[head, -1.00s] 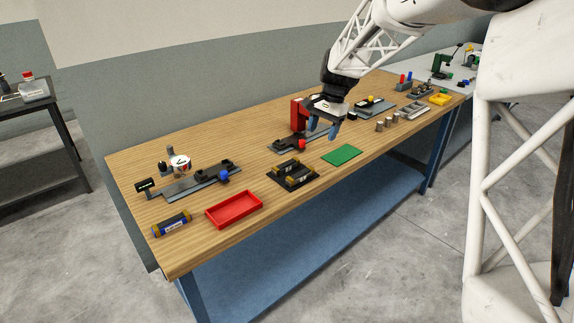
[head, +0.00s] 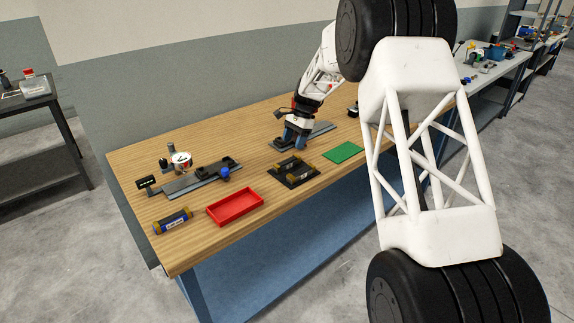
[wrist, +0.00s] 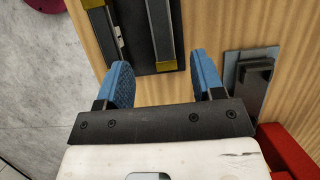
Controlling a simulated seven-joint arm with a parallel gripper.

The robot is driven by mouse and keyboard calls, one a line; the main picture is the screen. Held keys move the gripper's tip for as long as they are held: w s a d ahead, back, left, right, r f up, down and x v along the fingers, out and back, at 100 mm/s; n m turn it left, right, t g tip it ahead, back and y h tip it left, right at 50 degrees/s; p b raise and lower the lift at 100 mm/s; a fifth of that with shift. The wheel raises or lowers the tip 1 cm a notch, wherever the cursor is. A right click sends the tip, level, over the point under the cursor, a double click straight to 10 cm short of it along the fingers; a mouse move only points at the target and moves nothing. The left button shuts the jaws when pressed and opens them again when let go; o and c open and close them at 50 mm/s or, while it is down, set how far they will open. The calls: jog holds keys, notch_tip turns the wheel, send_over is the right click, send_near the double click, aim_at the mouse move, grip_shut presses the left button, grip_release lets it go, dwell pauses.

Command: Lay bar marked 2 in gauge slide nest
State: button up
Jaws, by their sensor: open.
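Two grey bars with brass-coloured ends lie side by side in a black holder (head: 300,180) at the middle of the bench. The wrist view shows one bar (wrist: 160,25) in the holder (wrist: 135,35) ahead of the fingers and the other bar (wrist: 98,22) to its left. No number is readable on either. My gripper (head: 295,141) is behind the holder in the head view, low over the bench; its blue fingers are apart and empty in the wrist view (wrist: 162,65). A grey slide (head: 178,187) with black blocks (head: 210,170), a blue knob and a dial stands at the left.
A red tray (head: 235,207) and a blue-banded cylinder (head: 173,220) lie near the front edge. A green mat (head: 343,151) lies right of the holder. Another slide (head: 315,132) is beside my gripper; a red part (wrist: 290,150) shows lower right in the wrist view.

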aim_at(287, 161)
jog(key=shift+w+a+f, duration=0.15)
jog(key=shift+w+f, duration=0.05)
jog(key=shift+f, duration=0.05)
jog(key=shift+f, duration=0.1)
jog(key=shift+x, duration=1.2)
jog(key=shift+f, duration=0.1)
jog(key=shift+x, duration=2.5)
jog(key=shift+s, duration=0.15)
jog(key=shift+c, duration=0.4)
